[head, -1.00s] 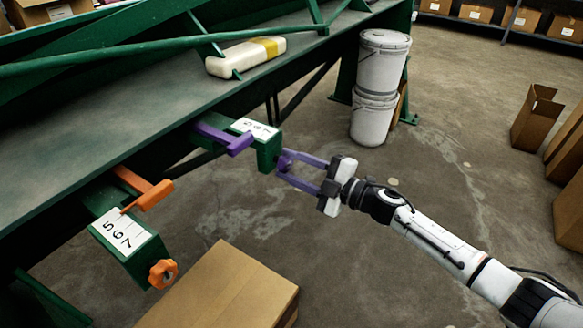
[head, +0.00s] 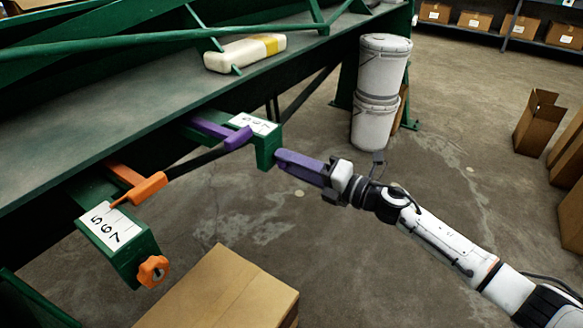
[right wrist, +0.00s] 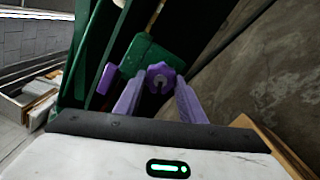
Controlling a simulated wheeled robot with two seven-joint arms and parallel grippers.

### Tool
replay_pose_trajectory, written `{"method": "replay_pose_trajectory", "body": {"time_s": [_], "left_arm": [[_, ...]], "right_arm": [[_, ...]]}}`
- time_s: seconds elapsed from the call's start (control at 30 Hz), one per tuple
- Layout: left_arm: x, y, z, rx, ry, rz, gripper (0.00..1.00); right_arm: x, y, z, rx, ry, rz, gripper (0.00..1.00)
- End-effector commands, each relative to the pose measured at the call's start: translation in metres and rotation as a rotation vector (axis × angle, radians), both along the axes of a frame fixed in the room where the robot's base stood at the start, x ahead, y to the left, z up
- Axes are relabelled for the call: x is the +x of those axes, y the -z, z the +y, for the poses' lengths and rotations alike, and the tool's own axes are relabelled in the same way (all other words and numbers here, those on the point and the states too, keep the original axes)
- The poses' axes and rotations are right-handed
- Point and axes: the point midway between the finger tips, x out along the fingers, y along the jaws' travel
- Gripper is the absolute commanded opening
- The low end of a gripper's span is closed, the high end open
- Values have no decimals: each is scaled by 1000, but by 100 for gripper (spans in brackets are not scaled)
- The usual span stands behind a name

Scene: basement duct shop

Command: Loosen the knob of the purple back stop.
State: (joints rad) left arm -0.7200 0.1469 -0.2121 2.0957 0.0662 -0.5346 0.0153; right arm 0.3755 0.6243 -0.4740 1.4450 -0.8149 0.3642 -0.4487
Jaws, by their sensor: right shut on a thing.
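The purple back stop (head: 237,137) sits on a green bar end (head: 268,150) with a white number scale (head: 255,124), at the table's front edge. My right gripper (head: 282,160) reaches it from the right with its purple-grey fingers against the end of the bar. In the right wrist view the lobed purple knob (right wrist: 160,77) lies between my two fingertips, at the end of the green bar, and the fingers are shut on it. In the head view the fingers hide the knob. My left gripper is not in view.
An orange back stop (head: 146,188) with an orange knob (head: 153,270) is on a second green bar at the near left. A cardboard box (head: 225,295) stands below. Stacked white buckets (head: 378,95) are behind. A cream block (head: 245,52) lies on the table.

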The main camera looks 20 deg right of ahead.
Motion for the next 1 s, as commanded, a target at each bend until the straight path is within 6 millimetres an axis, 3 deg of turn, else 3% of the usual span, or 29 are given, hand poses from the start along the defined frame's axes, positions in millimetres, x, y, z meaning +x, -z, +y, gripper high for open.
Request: {"method": "replay_pose_trajectory", "body": {"time_s": [0.3,0.83,0.87,0.93,1.0], "left_arm": [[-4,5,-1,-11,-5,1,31],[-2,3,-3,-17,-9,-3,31],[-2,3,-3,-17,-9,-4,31],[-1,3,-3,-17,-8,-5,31],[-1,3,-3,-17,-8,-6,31]], "right_arm": [[0,2,0,-96,-1,-72,14],[0,2,-1,-114,-1,-86,14],[0,2,-1,-114,-1,-86,38],[0,2,0,-114,-1,-86,50],[0,1,0,-113,0,-86,53]]}}
